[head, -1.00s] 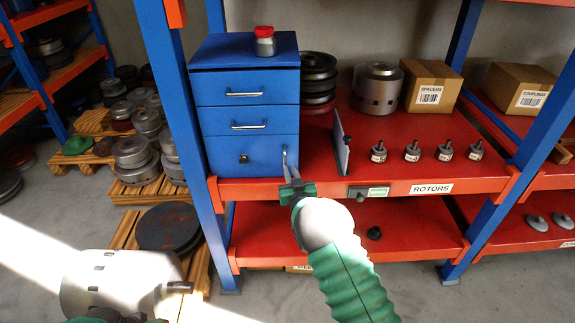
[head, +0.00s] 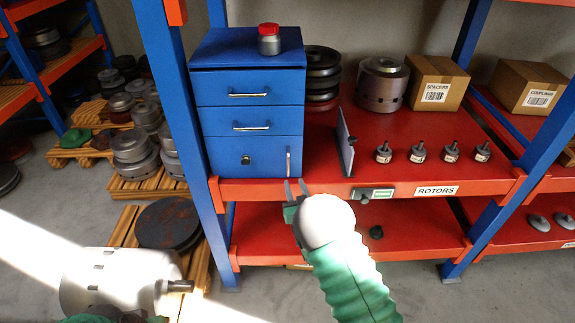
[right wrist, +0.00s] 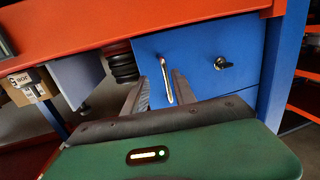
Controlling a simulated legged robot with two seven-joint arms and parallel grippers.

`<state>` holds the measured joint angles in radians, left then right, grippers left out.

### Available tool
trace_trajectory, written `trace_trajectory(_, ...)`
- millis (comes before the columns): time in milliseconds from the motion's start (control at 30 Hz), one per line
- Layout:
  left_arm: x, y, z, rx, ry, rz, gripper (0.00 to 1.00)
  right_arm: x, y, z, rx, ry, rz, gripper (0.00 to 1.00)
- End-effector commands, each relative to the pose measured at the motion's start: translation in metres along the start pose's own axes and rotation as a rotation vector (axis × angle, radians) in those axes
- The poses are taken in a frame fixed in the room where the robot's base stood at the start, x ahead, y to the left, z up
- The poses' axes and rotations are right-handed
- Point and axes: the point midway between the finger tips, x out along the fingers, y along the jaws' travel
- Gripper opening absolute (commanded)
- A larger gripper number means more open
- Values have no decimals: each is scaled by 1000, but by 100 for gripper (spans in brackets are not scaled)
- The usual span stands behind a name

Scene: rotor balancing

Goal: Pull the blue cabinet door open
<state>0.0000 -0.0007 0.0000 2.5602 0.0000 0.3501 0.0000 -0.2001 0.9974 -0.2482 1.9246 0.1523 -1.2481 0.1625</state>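The blue cabinet (head: 250,87) stands on the red shelf in the head view, with two drawers above a lower door (head: 225,160). The door looks flush and shut. It has a dark lock knob (head: 245,160) at left and an upright metal handle (head: 288,160) at right. My right gripper (head: 294,187) is open and empty, just below and in front of the handle. In the right wrist view the handle (right wrist: 167,78) shows between the spread fingers, apparently beyond their tips. Of my left gripper only green and dark parts (head: 125,318) show at the bottom edge.
A red-lidded jar (head: 269,40) stands on the cabinet. A thin upright plate (head: 346,142) stands right of the door. The red shelf edge (head: 325,187) runs below the door. A pale cylinder with a shaft (head: 120,280) is at lower left. A blue post (head: 175,130) stands left.

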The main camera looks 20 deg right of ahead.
Motion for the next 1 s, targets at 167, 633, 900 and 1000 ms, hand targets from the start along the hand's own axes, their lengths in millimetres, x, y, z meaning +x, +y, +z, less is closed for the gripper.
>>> trace_trajectory(167,-4,0,-1,0,0,0,0,-13,1,2,0,-3,1,32)
trace_trajectory(633,-8,0,-2,0,0,0,0,-54,2,4,1,-1,3,32)
trace_trajectory(900,-9,0,-2,0,0,0,0,-76,3,5,0,0,3,32)
trace_trajectory(1000,-9,0,-2,0,0,0,0,-85,3,6,0,0,3,32)
